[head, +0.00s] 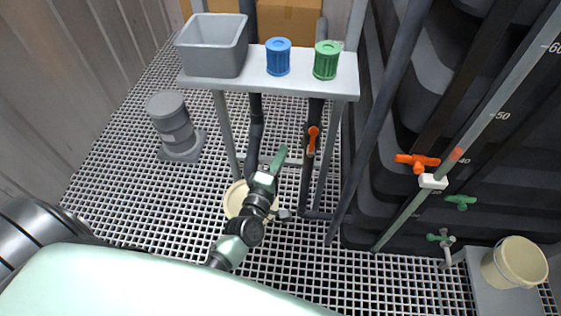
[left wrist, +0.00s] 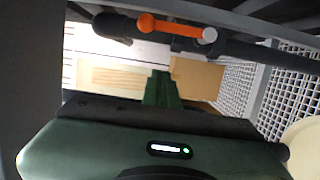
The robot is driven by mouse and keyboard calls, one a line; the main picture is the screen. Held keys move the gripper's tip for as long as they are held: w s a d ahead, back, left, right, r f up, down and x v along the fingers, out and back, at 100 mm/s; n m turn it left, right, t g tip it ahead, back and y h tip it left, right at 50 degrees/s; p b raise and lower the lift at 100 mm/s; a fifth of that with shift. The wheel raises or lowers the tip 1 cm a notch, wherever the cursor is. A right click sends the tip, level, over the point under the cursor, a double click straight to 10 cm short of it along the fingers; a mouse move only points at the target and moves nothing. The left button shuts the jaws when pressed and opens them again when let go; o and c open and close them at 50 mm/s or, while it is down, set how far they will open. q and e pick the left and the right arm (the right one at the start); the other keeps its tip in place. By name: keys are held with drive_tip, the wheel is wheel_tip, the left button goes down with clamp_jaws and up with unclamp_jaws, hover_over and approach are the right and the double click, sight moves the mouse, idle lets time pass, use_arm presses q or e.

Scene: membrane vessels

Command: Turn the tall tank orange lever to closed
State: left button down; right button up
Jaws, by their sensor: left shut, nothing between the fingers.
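One orange lever (head: 418,161) is on the dark ribbed tank (head: 480,150) at the right of the head view; its handle lies sideways. Another orange lever (head: 313,138) is on a dark upright pipe under the shelf, its handle roughly along the pipe. An orange lever (left wrist: 178,29) with a pale round end lies along a dark pipe in the left wrist view; it looks like the pipe one. My left gripper (head: 281,155) is shut and empty, left of the pipe lever and apart from it. Its green fingers (left wrist: 162,90) show below the lever in the wrist view. My right gripper is not in view.
A shelf (head: 300,84) holds a grey bin (head: 212,55), a blue cup (head: 278,57) and a green cup (head: 326,60). Its legs and slanting pipes stand near my left gripper. A cream bucket (head: 234,198) is below it. A grey pump-like unit (head: 172,125) stands left on the grating.

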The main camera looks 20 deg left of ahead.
sight(312, 143)
use_arm(q)
drive_tip(key=w+d, duration=0.3)
drive_tip(key=w, duration=0.3)
drive_tip(key=shift+d+p, duration=0.4)
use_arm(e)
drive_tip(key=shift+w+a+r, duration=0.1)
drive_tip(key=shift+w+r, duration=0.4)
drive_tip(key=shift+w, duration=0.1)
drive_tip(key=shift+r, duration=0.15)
use_arm(q)
drive_tip(key=shift+d+m+p, duration=0.15)
drive_tip(key=shift+m+p, duration=0.15)
drive_tip(key=shift+p, duration=0.2)
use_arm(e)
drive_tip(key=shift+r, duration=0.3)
